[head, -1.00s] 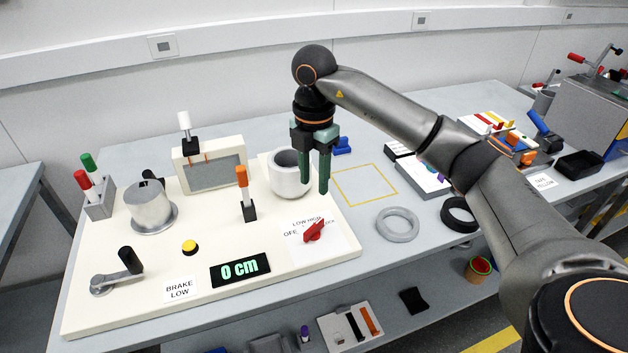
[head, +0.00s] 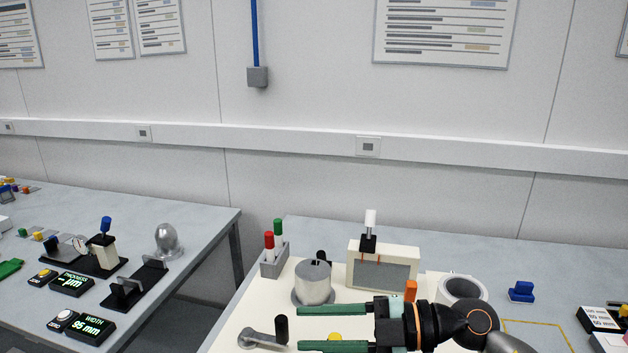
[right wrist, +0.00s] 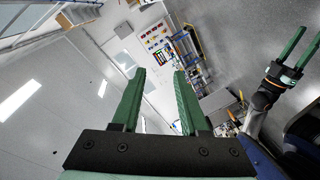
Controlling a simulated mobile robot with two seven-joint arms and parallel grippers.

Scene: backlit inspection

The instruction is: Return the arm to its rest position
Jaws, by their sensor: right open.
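My right gripper (head: 301,328) is at the bottom of the head view, its green fingers pointing left. It is open and empty, above the cream board (head: 232,318) and in front of the metal cylinder (head: 314,284). In the right wrist view its two fingers (right wrist: 160,72) are spread with nothing between them. Part of my right arm (head: 497,343) runs out at the lower right. My left gripper (right wrist: 309,36) shows at the right of the right wrist view, its fingers apart and empty. It is not in the head view.
The board carries a crank handle (head: 264,340), a framed window block (head: 383,270) and a white-grey cup (head: 462,288) close to my right wrist. A blue piece (head: 521,292) lies to the right. A second table (head: 190,222) with gauges stands left, across a gap.

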